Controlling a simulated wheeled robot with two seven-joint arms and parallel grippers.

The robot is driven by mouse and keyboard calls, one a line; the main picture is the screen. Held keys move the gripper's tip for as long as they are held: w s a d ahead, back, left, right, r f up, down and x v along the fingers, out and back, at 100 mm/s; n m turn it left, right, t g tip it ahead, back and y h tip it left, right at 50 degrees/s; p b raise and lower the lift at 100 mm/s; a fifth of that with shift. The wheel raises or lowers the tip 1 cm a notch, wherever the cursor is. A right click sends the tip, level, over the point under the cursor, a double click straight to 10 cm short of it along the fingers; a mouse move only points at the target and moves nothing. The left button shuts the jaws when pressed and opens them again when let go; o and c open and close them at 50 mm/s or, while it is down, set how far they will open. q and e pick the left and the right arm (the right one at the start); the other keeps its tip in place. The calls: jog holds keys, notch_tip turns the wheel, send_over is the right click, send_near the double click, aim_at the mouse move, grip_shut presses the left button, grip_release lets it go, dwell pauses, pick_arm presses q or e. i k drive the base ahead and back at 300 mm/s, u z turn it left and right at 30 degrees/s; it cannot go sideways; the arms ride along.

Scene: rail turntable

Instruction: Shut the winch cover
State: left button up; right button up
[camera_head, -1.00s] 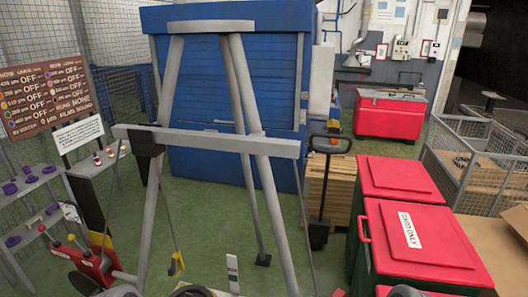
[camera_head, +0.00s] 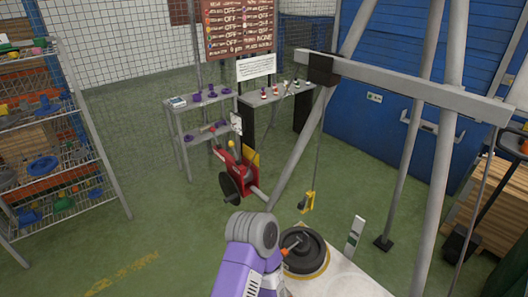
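A red machine (camera_head: 240,172), which looks like the winch, stands on the floor by the foot of the grey frame. It has a dark round wheel (camera_head: 231,188), a small yellow knob on top and a yellow panel (camera_head: 251,157) on its right side. I cannot tell which part is the cover or whether it is open. A purple and grey arm of mine, apparently the left, comes up from the bottom middle, in front of and well short of the red machine. Its fingers are not clearly visible. My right gripper is not in view.
A black round object (camera_head: 304,249) sits on a pale board (camera_head: 340,283) beside my arm. A yellow hook (camera_head: 308,201) hangs from the grey frame (camera_head: 410,93). Shelves stand left (camera_head: 64,130) and behind the winch (camera_head: 194,128). Green floor between is clear.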

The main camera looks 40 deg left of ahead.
aim_at(249, 153)
jog(key=k, duration=0.95)
jog(key=u, duration=1.9)
jog(key=i, duration=5.05)
jog(key=z, duration=1.9)
jog(key=i, duration=2.25)
jog(key=z, duration=0.05)
